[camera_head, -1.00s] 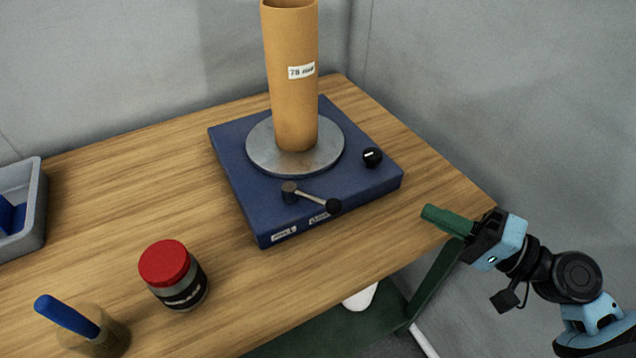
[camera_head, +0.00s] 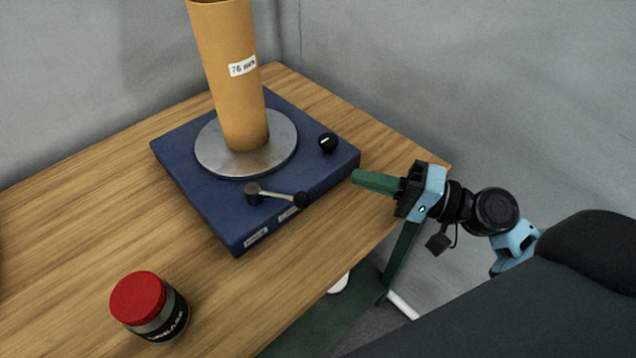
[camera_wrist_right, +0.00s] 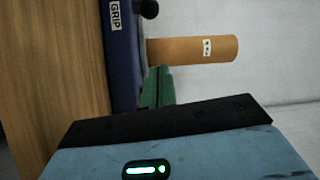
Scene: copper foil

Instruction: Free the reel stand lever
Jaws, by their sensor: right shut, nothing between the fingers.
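The reel stand (camera_head: 205,200) is a blue box on the wooden table, with a round metal plate (camera_head: 215,165) bearing an upright brown cardboard tube (camera_head: 232,100). Its lever (camera_head: 278,197) lies on the front part of the top, a metal rod with a black ball knob at its right end. The stand also shows in the right wrist view (camera_wrist_right: 124,75). My right gripper (camera_head: 358,178), with green fingers, is shut and empty, just off the stand's right corner and apart from the lever. In the right wrist view its fingers (camera_wrist_right: 157,75) are together. My left gripper is out of view.
A black knob (camera_head: 328,142) sits on the stand's right side. A red-lidded jar (camera_head: 150,305) stands at the front left of the table (camera_head: 75,235). The table's right edge runs beneath my right gripper. Table left of the stand is clear.

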